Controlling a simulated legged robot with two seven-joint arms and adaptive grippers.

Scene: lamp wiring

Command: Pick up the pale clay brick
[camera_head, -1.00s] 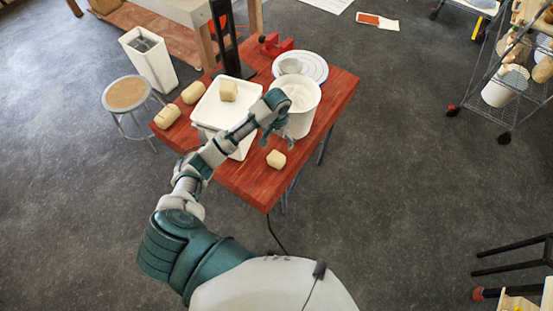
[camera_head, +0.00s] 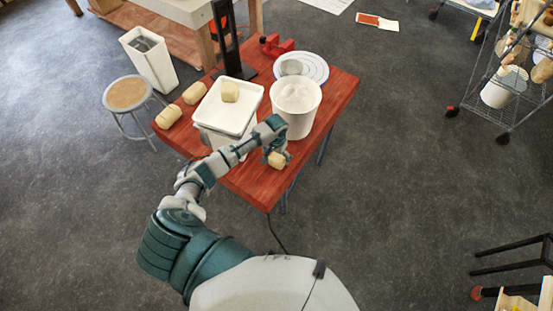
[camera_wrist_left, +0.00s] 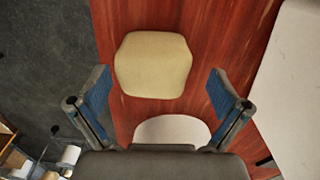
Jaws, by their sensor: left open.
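The pale clay brick (camera_head: 277,160) lies near the front right edge of the red table (camera_head: 245,184). My left gripper (camera_head: 276,156) is over it, with its fingers pointing down and partly hiding it. In the left wrist view, the brick (camera_wrist_left: 153,65) shows whole on the red wood, ahead of the open fingers and between their lines. The blue-padded fingers stand wide apart, and neither is seen touching it. My right gripper is in neither view.
A white bucket (camera_head: 297,108) stands just behind my left gripper. Two more blocks (camera_head: 168,116) lie at the table's left edge.

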